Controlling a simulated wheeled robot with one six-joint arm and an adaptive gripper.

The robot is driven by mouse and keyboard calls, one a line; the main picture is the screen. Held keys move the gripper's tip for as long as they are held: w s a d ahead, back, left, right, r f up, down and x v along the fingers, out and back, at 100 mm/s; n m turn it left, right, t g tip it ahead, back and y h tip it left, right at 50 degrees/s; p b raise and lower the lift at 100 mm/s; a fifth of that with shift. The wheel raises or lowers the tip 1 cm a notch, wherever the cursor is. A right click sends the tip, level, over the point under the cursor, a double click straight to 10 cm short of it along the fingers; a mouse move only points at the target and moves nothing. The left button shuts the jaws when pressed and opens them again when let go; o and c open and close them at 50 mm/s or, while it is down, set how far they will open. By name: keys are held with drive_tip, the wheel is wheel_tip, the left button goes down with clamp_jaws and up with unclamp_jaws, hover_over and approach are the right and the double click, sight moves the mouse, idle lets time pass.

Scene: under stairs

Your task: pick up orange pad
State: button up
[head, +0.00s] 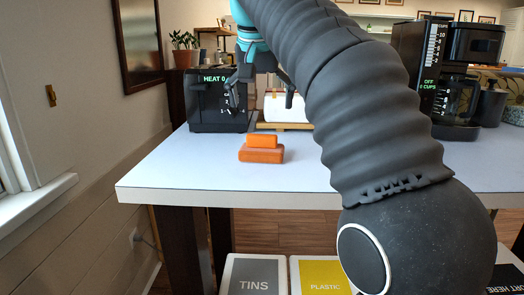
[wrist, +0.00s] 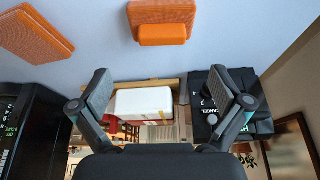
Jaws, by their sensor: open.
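In the head view the smaller block (head: 262,141) sits on the larger, darker orange block (head: 261,154); the flat pad is not visible there, with my arm covering part of the table. My gripper (head: 261,99) is above the back of the table, beyond the blocks. In the wrist view its fingers (wrist: 160,86) are spread, with nothing gripped.
A black toaster (head: 218,103) stands at the back left of the table (head: 190,165). A white object (head: 284,108) in a wooden frame is beside it. A black coffee maker (head: 455,75) stands at the back right. The table's front left is clear. Bins (head: 258,272) stand below.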

sight(262, 135)
drive_tip(key=shift+a+x, duration=0.1)
drive_tip(key=shift+x, duration=2.2)
drive_tip(key=shift+a+x, duration=0.15)
drive_tip(key=shift+x, duration=2.1)
drive_tip(key=c, duration=1.2)
